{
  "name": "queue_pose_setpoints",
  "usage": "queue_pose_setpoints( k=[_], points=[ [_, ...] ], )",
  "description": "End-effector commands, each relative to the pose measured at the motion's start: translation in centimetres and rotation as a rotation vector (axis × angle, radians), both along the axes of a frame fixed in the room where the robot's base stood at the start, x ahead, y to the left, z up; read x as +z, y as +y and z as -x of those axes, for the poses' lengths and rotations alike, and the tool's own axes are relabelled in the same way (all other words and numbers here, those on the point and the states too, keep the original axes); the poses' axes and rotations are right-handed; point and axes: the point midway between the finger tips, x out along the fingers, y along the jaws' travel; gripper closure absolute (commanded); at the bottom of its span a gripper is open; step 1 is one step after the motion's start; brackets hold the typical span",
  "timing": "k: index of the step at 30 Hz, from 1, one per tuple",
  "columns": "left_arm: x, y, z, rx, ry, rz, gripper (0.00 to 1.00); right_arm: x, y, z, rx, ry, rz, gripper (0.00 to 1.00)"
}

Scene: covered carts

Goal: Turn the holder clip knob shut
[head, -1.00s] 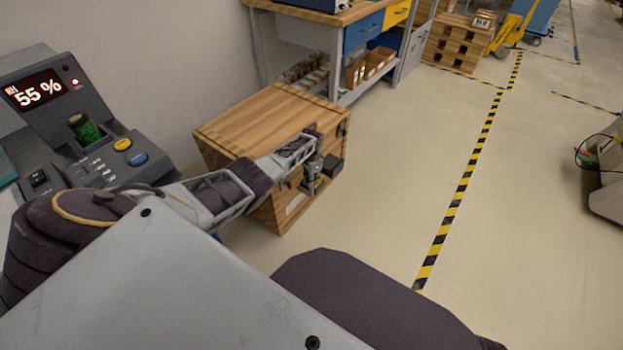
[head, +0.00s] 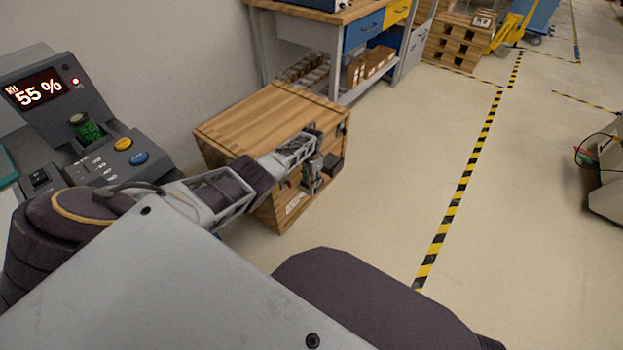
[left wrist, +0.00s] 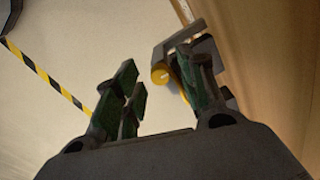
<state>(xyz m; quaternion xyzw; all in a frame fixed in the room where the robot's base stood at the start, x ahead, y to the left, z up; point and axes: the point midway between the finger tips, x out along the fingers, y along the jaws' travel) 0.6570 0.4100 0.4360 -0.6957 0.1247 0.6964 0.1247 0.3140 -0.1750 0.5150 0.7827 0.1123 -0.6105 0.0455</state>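The holder clip shows in the left wrist view as a grey angled bracket (left wrist: 203,48) with a round yellow knob (left wrist: 160,74). It is close to the wooden box's side, at the right of that view. My left gripper (left wrist: 155,88) is open, with a clear gap between its green-padded fingers. The right finger overlaps the bracket and lies right beside the knob; I cannot tell whether they touch. The left finger is apart from the knob. In the head view my left gripper (head: 313,174) is at the box's right face, and the knob cannot be made out. My right gripper is out of view.
The wooden box (head: 262,118) stands on the floor by the wall. A grey console (head: 62,103) reading 55 % is at the left. A workbench (head: 330,15) with blue and yellow drawers stands behind.

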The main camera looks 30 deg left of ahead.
Motion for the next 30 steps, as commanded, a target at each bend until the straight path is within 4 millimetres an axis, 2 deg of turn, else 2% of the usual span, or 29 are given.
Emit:
queue_pose_setpoints(
  k=[14,30],
  points=[
    [0.3,0.0,0.0,0.0,-0.001,0.0,0.6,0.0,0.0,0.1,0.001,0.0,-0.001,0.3],
    [2.8,0.0,0.0,-0.001,-0.002,0.001,0.6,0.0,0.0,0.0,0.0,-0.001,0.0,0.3]
  ],
)
